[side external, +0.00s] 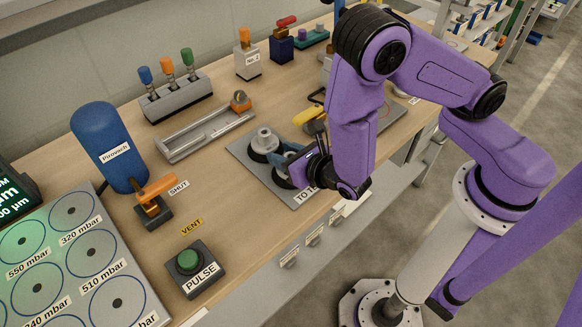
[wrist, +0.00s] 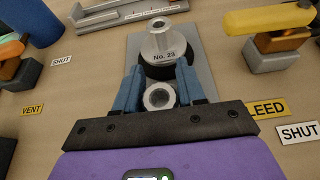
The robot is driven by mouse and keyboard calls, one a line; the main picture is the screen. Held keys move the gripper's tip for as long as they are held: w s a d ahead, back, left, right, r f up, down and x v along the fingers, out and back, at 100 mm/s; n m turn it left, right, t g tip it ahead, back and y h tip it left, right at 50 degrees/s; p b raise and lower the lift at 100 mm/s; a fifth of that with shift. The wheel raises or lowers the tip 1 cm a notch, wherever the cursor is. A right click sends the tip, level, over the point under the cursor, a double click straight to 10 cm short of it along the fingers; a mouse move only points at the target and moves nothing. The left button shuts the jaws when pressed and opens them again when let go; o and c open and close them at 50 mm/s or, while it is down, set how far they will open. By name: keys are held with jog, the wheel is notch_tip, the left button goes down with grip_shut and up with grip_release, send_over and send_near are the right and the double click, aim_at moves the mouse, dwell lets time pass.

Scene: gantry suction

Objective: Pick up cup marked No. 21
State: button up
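A grey metal cup (wrist: 166,42) with a dark base and a label reading No. 23 stands upright on the grey plate (wrist: 203,62). A second cup (wrist: 158,96) stands nearer, and in the wrist view I look down on its round grey top. Its number is hidden. My gripper (wrist: 160,78) has its blue fingers apart, one on each side of this nearer cup, and looks open. Contact with it cannot be made out. In the side view my gripper (side external: 288,163) is low over the plate (side external: 240,148), partly hiding the nearer cup. No mark reading No. 21 shows.
A yellow-handled valve (side external: 308,115) stands close behind the plate. A grey rail fixture (side external: 205,133) and a blue tank (side external: 103,145) are to the left. An orange SHUT valve (side external: 155,200) and a green PULSE button (side external: 188,262) are nearer.

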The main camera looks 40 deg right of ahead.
jog(key=c, duration=0.5)
jog(key=shift+r, duration=0.2)
